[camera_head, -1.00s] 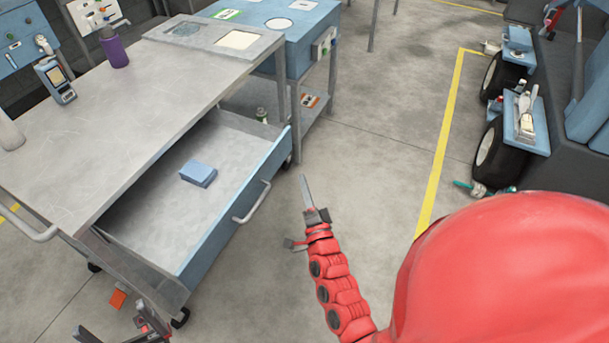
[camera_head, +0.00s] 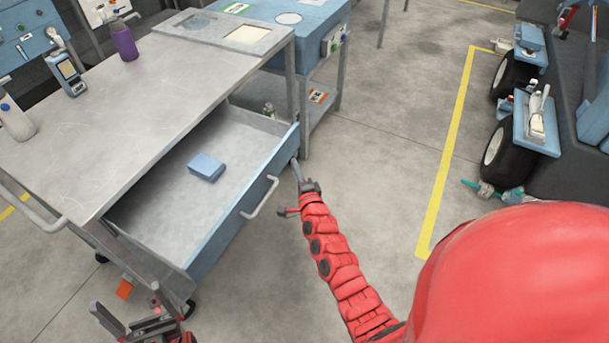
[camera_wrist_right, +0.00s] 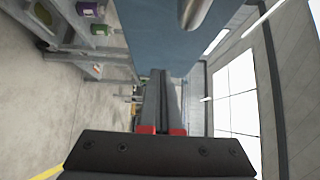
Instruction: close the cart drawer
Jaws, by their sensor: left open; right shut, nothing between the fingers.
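The cart drawer (camera_head: 222,150) is pulled out from under the grey cart top (camera_head: 120,95). A blue box (camera_head: 206,167) lies inside it. The drawer's blue front (camera_head: 228,228) carries a silver bar handle (camera_head: 262,197). My right gripper (camera_head: 297,170) is shut and empty beside the far end of the drawer front, right of the handle. In the right wrist view, my shut fingers (camera_wrist_right: 162,100) point at the blue drawer front (camera_wrist_right: 165,35), with part of the handle (camera_wrist_right: 196,12) above them. Whether they touch is unclear. My left gripper (camera_head: 120,318) is open below the cart's near corner.
A scanner (camera_head: 70,75), a purple bottle (camera_head: 124,40) and a white bottle (camera_head: 15,118) stand on the cart top. A blue workbench (camera_head: 290,25) stands behind. The floor right of the drawer is clear up to a yellow line (camera_head: 445,150). A dark vehicle (camera_head: 520,140) stands at the right.

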